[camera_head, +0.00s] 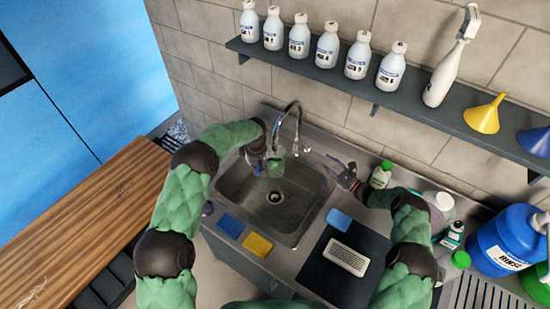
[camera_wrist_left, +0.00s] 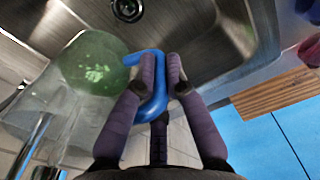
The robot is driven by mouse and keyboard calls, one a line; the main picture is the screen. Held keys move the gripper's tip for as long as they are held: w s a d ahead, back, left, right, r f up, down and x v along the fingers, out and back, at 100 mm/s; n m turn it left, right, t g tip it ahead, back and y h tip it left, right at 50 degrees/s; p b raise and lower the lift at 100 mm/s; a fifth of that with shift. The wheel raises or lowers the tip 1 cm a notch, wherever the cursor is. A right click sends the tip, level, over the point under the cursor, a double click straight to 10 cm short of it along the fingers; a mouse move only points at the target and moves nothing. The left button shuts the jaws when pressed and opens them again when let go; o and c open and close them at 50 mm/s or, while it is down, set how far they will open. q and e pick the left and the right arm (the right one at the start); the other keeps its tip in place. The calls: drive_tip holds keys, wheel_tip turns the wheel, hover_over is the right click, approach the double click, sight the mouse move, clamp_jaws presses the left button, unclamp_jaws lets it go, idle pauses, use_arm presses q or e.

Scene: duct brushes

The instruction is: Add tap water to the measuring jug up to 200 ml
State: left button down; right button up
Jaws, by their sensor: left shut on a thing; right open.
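The clear measuring jug (camera_head: 275,168) is held over the sink (camera_head: 305,205), below the spout of the tap (camera_head: 289,112). My left gripper (camera_head: 264,158) is shut on the jug's blue handle. In the left wrist view the handle (camera_wrist_left: 155,103) lies between the fingers (camera_wrist_left: 162,75), and the jug (camera_wrist_left: 62,100) has a greenish round end (camera_wrist_left: 96,62). I cannot read its scale or tell how much water is in it. The tap lever (camera_head: 303,146) is at the tap's right. My right gripper (camera_head: 336,166) is open and empty at the right rim of the sink, apart from the tap.
Blue (camera_head: 230,226) and yellow (camera_head: 258,244) sponges lie at the sink's front edge. A green-capped bottle (camera_head: 381,174) stands beside my right gripper. A shelf (camera_head: 410,112) with several bottles runs above.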

use_arm(q)
drive_tip(key=s+a, duration=0.5)
drive_tip(key=a, duration=0.2)
idle(0.3)
use_arm(e)
drive_tip(key=shift+a, duration=0.1)
clamp_jaws()
drive_tip(key=s+a+m+t+h, duration=0.2)
drive_tip(key=m, duration=0.9)
drive_tip(key=s+a+m+t+h, duration=0.1)
drive_tip(key=s+a+m, duration=0.1)
drive_tip(key=m, duration=1)
drive_tip(key=x, duration=1)
drive_tip(key=shift+d, duration=0.15)
